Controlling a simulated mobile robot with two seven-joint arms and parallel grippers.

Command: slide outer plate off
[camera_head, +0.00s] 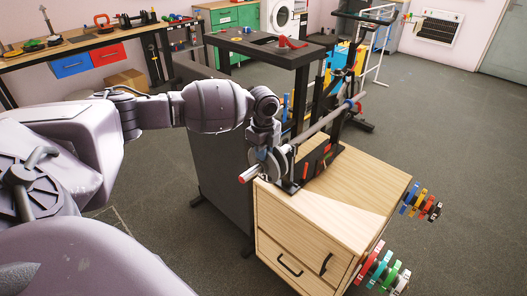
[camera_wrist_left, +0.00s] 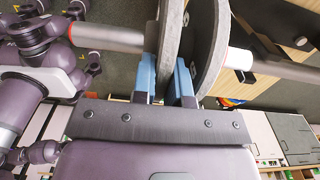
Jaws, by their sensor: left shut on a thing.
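A bar with a red-tipped end (camera_head: 248,175) lies in a rack on the wooden cabinet. Two grey plates sit upright and close together near its left end. My left gripper (camera_head: 268,150) comes down over them from above. In the left wrist view its blue fingertips (camera_wrist_left: 164,80) straddle the outer plate (camera_wrist_left: 171,38), one finger on the outer side and one between the two plates. The gripper is shut on the outer plate. The inner plate (camera_wrist_left: 210,45) stands beside it, against a white collar (camera_wrist_left: 240,58). The outer plate is still around the bar's sleeve (camera_wrist_left: 108,38). My right gripper is not in view.
The wooden cabinet (camera_head: 350,200) carries coloured plates (camera_head: 385,272) on pegs at its right side. A dark table (camera_head: 265,45) stands behind the rack, and a tool bench (camera_head: 75,45) is at the back left. Left of the bar's end is free space above a dark panel.

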